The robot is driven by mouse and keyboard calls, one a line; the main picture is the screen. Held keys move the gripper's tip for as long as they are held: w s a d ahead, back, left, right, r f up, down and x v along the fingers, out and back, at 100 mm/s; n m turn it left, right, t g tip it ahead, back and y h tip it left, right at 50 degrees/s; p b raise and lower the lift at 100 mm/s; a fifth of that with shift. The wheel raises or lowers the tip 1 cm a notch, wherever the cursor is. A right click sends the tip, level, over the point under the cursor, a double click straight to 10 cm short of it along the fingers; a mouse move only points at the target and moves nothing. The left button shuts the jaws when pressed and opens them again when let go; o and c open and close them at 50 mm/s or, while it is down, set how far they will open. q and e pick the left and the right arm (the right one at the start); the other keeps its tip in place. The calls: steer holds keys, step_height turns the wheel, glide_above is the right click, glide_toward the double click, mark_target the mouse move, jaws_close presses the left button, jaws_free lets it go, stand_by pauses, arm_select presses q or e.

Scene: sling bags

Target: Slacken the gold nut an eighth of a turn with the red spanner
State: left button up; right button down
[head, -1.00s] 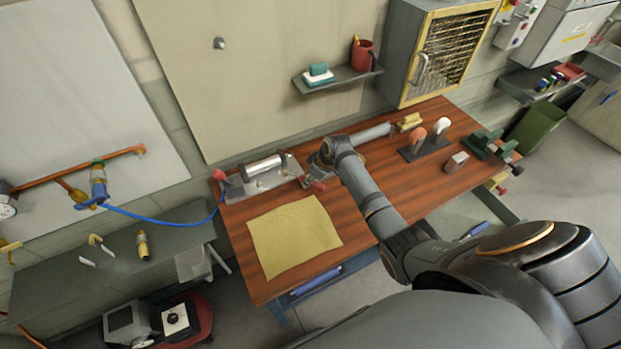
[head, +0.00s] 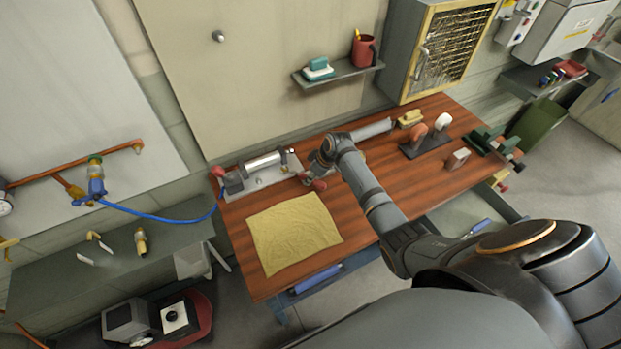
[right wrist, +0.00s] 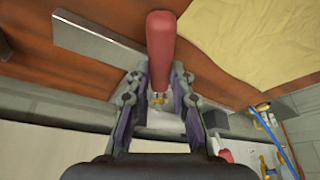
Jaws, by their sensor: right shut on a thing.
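The red spanner's handle (right wrist: 160,45) runs between the fingers of my right gripper (right wrist: 158,100) in the right wrist view, and the gripper is shut on it. In the head view the red handle end (head: 319,185) shows beside my right gripper (head: 312,172), at the right end of a grey metal plate (head: 270,181) on the bench. A small gold piece (right wrist: 157,98) shows between the fingers; it may be the gold nut, but I cannot tell how the spanner's jaw sits on it. My left gripper is not in view.
The plate carries a silver cylinder (head: 264,160). A yellow cloth (head: 293,233) lies in front on the wooden bench (head: 375,225). A stand with two knobs (head: 428,147) and a green vise (head: 492,142) are at the right. A shelf (head: 340,74) hangs above.

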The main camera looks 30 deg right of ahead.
steer(key=shift+w+d+f+n+b, duration=0.2)
steer(key=shift+w+d+n+b, duration=0.25)
steer(key=shift+n+b, duration=0.2)
steer(key=shift+w+d+r+n+y+b, duration=0.15)
steer(key=shift+d+n+y+b, duration=0.15)
steer(key=shift+n, duration=0.05)
steer(key=shift+w+d+n+g+b, duration=0.4)
steer(key=shift+n+b, duration=0.1)
steer(key=shift+b, duration=0.45)
steer(key=shift+w+d+n+y+b, duration=0.35)
steer(key=shift+n+b, duration=0.25)
steer(key=shift+b, duration=0.4)
steer(key=shift+w, duration=0.15)
